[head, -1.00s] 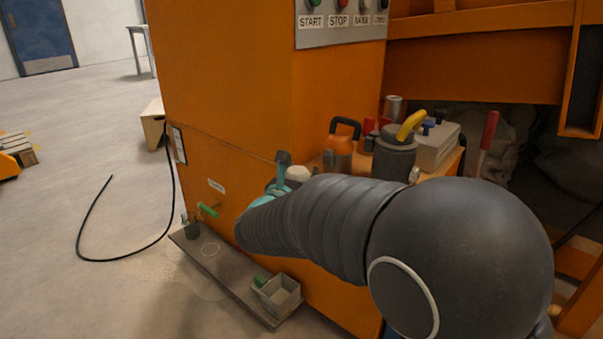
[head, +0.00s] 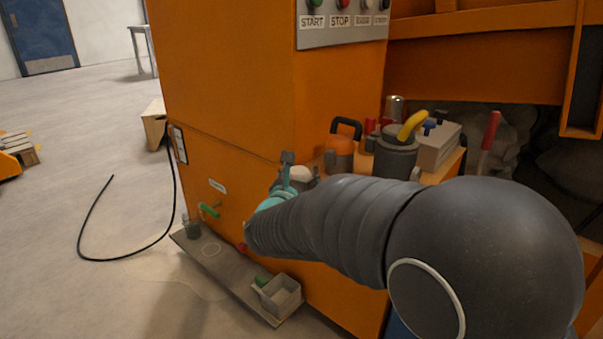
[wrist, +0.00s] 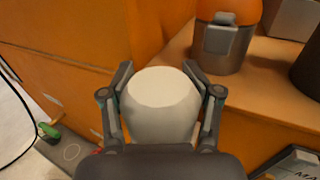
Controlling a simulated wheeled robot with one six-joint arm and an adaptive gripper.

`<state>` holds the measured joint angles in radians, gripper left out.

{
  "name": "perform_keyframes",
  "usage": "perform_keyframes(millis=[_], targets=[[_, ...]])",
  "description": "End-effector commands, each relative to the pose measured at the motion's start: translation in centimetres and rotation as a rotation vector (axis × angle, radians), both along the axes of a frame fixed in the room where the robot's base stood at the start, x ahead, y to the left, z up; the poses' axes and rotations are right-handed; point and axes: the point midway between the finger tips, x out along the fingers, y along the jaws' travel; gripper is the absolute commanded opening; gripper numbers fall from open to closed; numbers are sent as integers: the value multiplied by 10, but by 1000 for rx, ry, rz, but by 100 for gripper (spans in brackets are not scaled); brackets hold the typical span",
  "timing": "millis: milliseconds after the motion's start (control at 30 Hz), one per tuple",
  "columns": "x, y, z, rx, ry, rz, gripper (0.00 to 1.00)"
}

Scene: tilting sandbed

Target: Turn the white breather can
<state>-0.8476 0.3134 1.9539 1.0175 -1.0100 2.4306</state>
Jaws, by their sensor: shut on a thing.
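The white breather can (wrist: 160,103) stands between the two fingers of my gripper (wrist: 162,88) in the wrist view, with a finger pressed on each side. Its rounded pale top shows; its lower part is hidden behind my gripper's body. In the head view the can (head: 300,174) shows only as a pale top at the left end of the orange ledge, behind my arm. My gripper (head: 290,178) is there beside it, partly hidden by my arm.
An orange canister (head: 341,150), a dark pot with a yellow handle (head: 396,155) and a grey box (head: 436,145) stand along the ledge to the right. Below are a green-handled tap (head: 209,210) and a metal tray (head: 225,262) holding a small square cup (head: 280,296).

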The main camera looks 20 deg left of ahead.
Motion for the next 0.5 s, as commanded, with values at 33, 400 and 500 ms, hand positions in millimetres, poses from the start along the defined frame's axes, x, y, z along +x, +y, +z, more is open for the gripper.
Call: perform_keyframes(millis=[33, 400, 500], targets=[[-1, 0, -1, -1, 2, 5, 25], [-1, 1, -1, -1, 2, 37, 25], [-1, 1, -1, -1, 2, 44, 25]])
